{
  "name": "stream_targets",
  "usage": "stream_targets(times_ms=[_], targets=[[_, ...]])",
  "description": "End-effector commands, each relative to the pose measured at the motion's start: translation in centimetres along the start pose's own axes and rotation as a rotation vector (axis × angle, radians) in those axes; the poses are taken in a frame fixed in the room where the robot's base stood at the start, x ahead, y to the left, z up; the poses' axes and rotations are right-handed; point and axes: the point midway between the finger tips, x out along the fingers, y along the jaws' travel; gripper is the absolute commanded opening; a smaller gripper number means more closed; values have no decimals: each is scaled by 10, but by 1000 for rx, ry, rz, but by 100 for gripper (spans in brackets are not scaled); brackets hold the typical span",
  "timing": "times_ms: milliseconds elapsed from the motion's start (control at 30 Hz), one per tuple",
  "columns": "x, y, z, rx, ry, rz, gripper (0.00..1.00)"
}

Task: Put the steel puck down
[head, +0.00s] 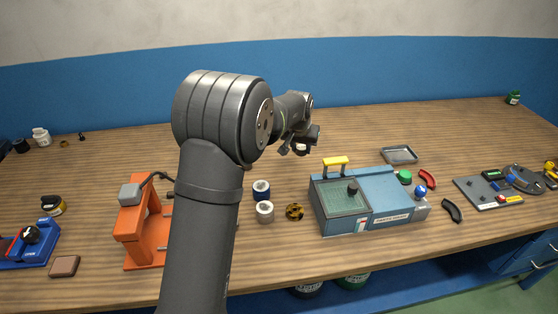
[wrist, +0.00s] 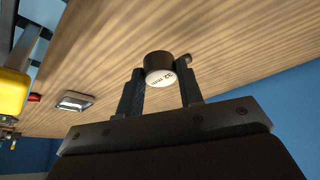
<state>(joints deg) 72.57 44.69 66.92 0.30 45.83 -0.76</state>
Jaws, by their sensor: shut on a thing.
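The steel puck (wrist: 159,66) is a short dark cylinder with a pale end face marked "32 mm". It sits between the two fingertips of my gripper (wrist: 160,84), which is shut on it. In the head view my gripper (head: 300,146) hangs above the rear middle of the table, behind the blue machine's left side. The puck shows there only as a small pale and dark spot, partly hidden by the fingers. It appears held clear of the wooden tabletop (head: 330,135).
A blue machine with a yellow handle (head: 336,161) stands right of centre, with a grey metal tray (head: 399,155) behind it. An orange press (head: 135,228) is left of my arm.

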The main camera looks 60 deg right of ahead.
Motion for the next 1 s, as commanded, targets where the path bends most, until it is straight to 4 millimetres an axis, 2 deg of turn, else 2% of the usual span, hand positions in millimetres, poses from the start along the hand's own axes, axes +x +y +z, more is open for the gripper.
stream_targets(times_ms=[33,200,400,633,833,1000], targets=[[10,-13,-1,-5,-3,-1,6],[38,-49,-7,-4,-1,-1,6],[61,-79,-12,-2,0,0,6],[73,-86,-10,1,-1,1,6],[99,-86,1,1,0,0,6],[102,-86,2,1,3,0,6]])
